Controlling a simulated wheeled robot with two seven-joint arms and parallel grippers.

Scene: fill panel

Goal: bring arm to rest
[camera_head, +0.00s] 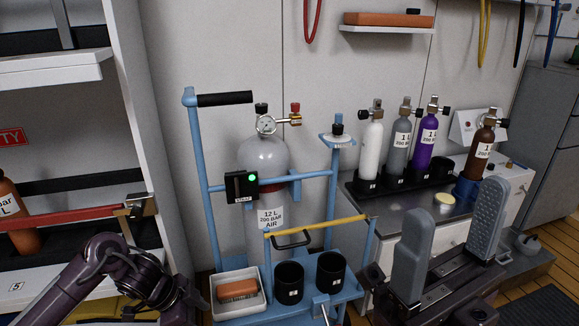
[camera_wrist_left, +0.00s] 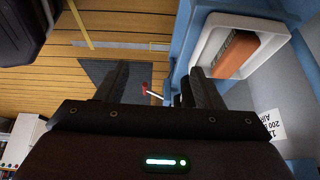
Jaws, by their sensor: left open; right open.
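My right gripper (camera_head: 449,240) is at the lower right in the head view, its two grey pads wide apart with nothing between them. It is in front of the steel counter. My left arm (camera_head: 115,270) comes in at the lower left, in front of the shelf; its fingers do not show there. In the left wrist view my left gripper (camera_wrist_left: 158,88) is open and empty, its dark fingers apart above the floor, beside the blue cart frame.
The blue cart (camera_head: 207,160) carries a grey 12 L cylinder (camera_head: 265,155), black cups (camera_head: 290,280) and a white tray (camera_head: 222,283) with a brush. Several small cylinders stand in a black rack (camera_head: 400,180) on the counter (camera_head: 400,207). A shelf unit (camera_head: 130,100) stands left.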

